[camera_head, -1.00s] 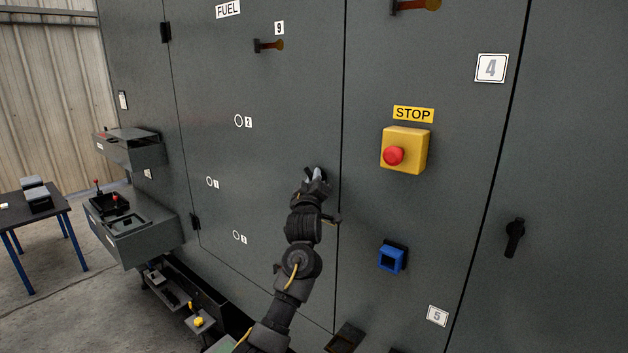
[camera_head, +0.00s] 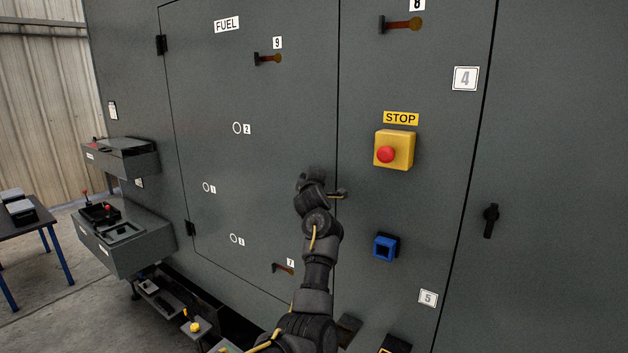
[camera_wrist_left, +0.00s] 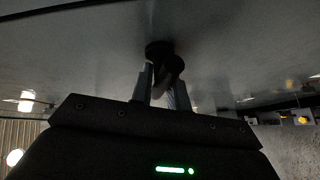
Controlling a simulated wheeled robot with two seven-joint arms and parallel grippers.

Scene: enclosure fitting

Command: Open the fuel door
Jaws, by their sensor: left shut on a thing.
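The grey fuel door (camera_head: 200,100) carries a FUEL label (camera_head: 227,24) and looks flush with its frame, with hinges on its left side. My left gripper (camera_head: 312,175) is at the door's right edge, at mid height. In the left wrist view, the two fingers (camera_wrist_left: 162,88) are shut on a dark handle (camera_wrist_left: 160,50) with a round base on the panel. My right gripper is not in view.
Latch 9 (camera_head: 268,58) is on the upper door and latch 7 (camera_head: 283,268) near its bottom. Right of the door are a yellow stop box (camera_head: 394,149) with a red button and a blue square fitting (camera_head: 385,247). Open boxes (camera_head: 123,240) stick out at left.

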